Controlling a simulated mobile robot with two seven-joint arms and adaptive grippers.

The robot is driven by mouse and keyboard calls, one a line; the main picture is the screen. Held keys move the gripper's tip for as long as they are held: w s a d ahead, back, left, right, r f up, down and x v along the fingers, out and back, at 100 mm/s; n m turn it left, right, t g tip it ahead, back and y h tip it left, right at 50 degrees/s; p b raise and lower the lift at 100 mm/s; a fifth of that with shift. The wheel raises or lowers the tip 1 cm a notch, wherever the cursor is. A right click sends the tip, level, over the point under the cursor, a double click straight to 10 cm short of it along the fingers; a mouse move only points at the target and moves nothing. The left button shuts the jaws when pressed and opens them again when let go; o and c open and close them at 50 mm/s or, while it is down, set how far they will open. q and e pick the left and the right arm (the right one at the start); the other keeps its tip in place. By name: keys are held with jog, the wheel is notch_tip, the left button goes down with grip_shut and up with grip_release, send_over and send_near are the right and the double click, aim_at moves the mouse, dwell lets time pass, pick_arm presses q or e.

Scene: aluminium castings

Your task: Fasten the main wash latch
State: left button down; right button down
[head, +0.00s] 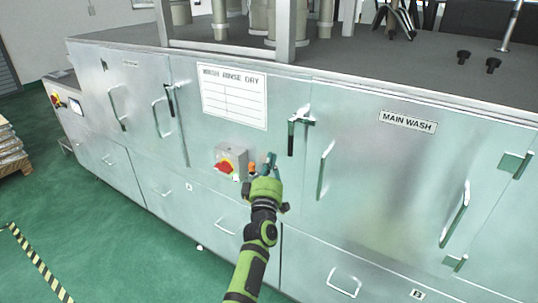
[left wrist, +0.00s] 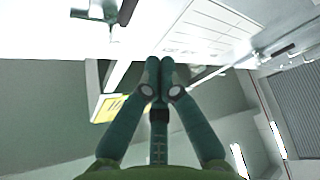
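The main wash latch (head: 291,138) is a dark lever hanging down from a metal bracket at the upper left edge of the door labelled MAIN WASH (head: 385,190). The latch also shows at the top left of the left wrist view (left wrist: 95,14). The door looks flush with the cabinet front; how the latch engages is too small to tell. My left gripper (head: 270,160) is below and left of the latch, apart from it, in front of the panel. In the left wrist view its two fingertips (left wrist: 160,66) meet with nothing between them. My right gripper is not in view.
Door handles (head: 325,170) stick out from the cabinet. Green floor is open at the left; a pallet stack (head: 10,150) stands there.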

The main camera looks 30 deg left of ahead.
pick_arm(q)
jog(key=shift+r+p+v, duration=0.2)
jog(key=shift+p+v, duration=0.1)
jog(key=shift+v, duration=0.75)
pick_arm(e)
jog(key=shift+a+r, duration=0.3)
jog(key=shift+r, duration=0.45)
pick_arm(q)
jog(key=shift+s+a, duration=0.1)
jog(key=shift+a, duration=0.05)
